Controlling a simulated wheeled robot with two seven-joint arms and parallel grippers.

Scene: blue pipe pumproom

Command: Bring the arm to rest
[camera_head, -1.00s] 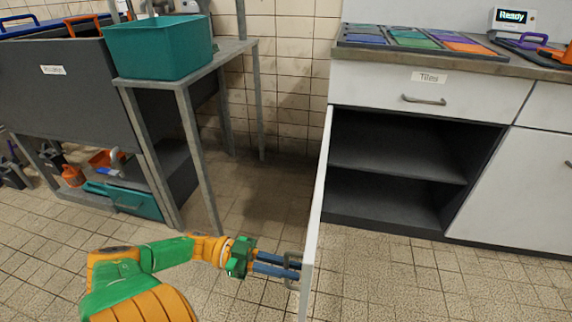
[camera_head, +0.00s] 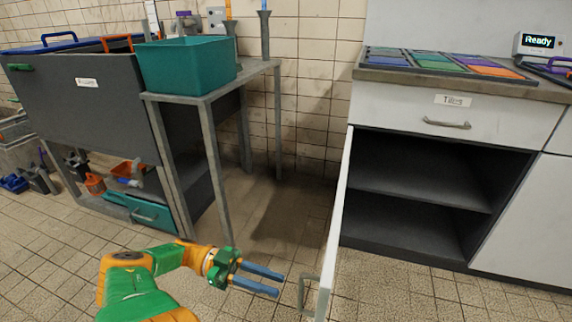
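My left arm (camera_head: 135,285), green and orange, comes in from the lower left. Its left gripper (camera_head: 281,283) has two blue fingers held apart with nothing between them. It points right, towards the handle (camera_head: 305,294) of the white cabinet door (camera_head: 335,240), with a gap between fingertips and handle. The door stands open, seen nearly edge-on. Behind it the cabinet's dark shelves (camera_head: 415,175) look empty. My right gripper is not in view.
A grey metal stand (camera_head: 213,160) holds a teal bin (camera_head: 188,65) at the left. A dark sink unit (camera_head: 80,100) stands beyond it. The counter (camera_head: 450,85) with coloured tiles is at right, above a "Tiles" drawer (camera_head: 450,115). Tiled floor before the cabinet is clear.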

